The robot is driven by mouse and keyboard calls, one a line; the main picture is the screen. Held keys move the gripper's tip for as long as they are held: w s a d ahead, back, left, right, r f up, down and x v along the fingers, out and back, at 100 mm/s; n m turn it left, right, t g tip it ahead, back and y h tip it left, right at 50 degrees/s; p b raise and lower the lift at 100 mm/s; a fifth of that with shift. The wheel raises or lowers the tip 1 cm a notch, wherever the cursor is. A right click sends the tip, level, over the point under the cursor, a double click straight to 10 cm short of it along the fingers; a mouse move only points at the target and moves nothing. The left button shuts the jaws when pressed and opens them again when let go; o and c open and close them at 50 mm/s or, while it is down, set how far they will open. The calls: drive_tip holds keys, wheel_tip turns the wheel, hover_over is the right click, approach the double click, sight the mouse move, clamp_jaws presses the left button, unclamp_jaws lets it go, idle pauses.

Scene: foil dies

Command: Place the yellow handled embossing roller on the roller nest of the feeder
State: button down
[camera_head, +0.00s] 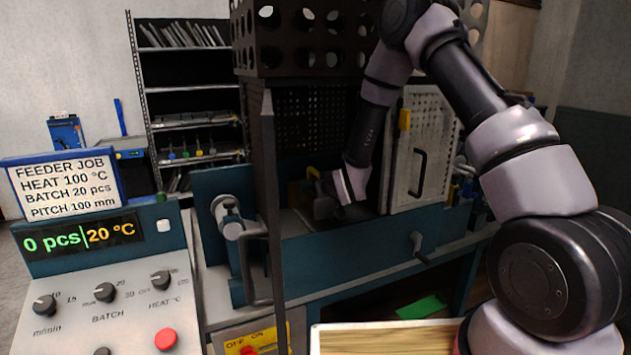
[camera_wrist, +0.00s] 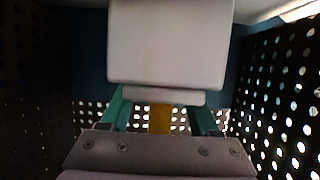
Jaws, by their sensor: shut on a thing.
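The yellow handle of the embossing roller (camera_wrist: 160,118) shows between the two green fingers of my gripper (camera_wrist: 160,112) in the wrist view. My gripper is shut on it. In the head view my gripper (camera_head: 322,200) is low inside the teal feeder (camera_head: 330,262), left of the perforated door. A yellow piece, seemingly the handle (camera_head: 313,173), shows beside it. The rest of the roller is not clear. The roller nest cannot be made out in the dark interior, so I cannot tell whether the roller touches it.
A perforated dark guard (camera_head: 300,45) hangs over the feeder, and a dark upright post (camera_head: 268,200) stands in front. The pale perforated door (camera_head: 425,145) is close to my arm. Perforated walls flank the wrist view. A control panel (camera_head: 100,300) stands at the left, shelves (camera_head: 185,100) behind.

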drive_tip(key=shift+f, duration=1.6)
drive_tip(key=shift+f, duration=0.1)
drive_tip(key=shift+c, duration=0.6)
unclamp_jaws()
drive_tip(key=shift+f, duration=0.1)
